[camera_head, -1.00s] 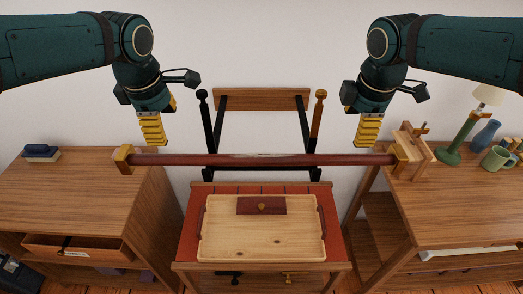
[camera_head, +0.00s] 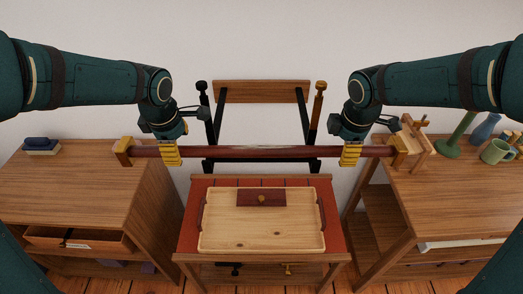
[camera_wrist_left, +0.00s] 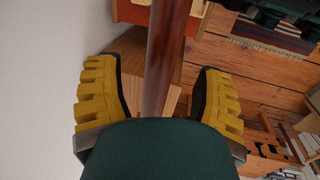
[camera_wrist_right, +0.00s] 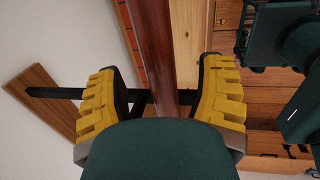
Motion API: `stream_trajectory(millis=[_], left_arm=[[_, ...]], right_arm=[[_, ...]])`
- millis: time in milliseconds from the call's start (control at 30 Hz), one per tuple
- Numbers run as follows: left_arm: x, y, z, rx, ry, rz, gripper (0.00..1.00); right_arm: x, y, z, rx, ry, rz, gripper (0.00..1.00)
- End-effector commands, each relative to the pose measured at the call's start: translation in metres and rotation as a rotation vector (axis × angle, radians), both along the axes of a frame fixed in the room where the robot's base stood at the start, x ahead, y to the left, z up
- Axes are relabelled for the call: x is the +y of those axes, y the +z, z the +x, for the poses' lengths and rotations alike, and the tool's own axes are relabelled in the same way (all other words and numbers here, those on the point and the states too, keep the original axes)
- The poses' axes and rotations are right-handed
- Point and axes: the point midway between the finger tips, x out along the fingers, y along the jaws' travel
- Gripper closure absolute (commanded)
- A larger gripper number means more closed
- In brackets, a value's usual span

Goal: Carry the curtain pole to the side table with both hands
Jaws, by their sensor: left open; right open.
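The dark red curtain pole (camera_head: 260,153) spans level between a yellow-and-wood bracket (camera_head: 124,151) on the left cabinet and a wooden bracket (camera_head: 403,146) on the right one. My left gripper (camera_head: 170,156) is at the pole near its left end. In the left wrist view the pole (camera_wrist_left: 165,60) runs between the two open yellow fingers, with gaps on both sides. My right gripper (camera_head: 350,156) is at the pole near its right end. In the right wrist view the pole (camera_wrist_right: 155,50) runs between the open fingers, nearer the right one.
A low table (camera_head: 188,240) with a pale wooden tray (camera_head: 262,231) stands in the middle, below the pole. The left cabinet (camera_head: 75,185) has an open drawer. The right cabinet (camera_head: 440,195) bears a green mug (camera_head: 495,151) and a blue vase (camera_head: 486,131). A wooden rack (camera_head: 262,91) is behind.

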Motion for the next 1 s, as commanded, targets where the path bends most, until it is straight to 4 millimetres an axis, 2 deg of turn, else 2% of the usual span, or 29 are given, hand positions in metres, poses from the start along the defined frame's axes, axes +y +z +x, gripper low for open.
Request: stream_trajectory(millis=[33, 200, 633, 767, 800, 833, 1000], left_arm=[[0.0, -0.008, 0.001, 0.003, 0.0, 0.001, 0.32], [0.0, -0.022, 0.004, 0.001, 0.0, 0.001, 0.32], [0.0, -0.027, 0.006, -0.001, 0.0, 0.0, 0.34], [0.0, -0.027, 0.006, -0.001, 0.0, 0.0, 0.8], [0.0, -0.027, 0.006, -0.001, 0.0, 0.0, 0.94], [0.0, -0.027, 0.006, -0.001, 0.0, 0.0, 1.0], [0.0, -0.027, 0.005, -0.001, 0.0, 0.0, 1.0]], right_arm=[[0.0, -0.007, 0.001, 0.002, 0.0, -0.001, 0.32], [0.0, -0.022, 0.005, 0.0, 0.0, -0.001, 0.32], [0.0, -0.027, 0.005, -0.001, 0.0, 0.0, 0.34], [0.0, -0.027, 0.006, -0.001, 0.0, 0.0, 0.8], [0.0, -0.027, 0.006, -0.001, 0.0, 0.0, 0.94], [0.0, -0.027, 0.006, -0.001, 0.0, 0.0, 1.0], [0.0, -0.026, 0.006, -0.001, 0.0, 0.0, 1.0]])
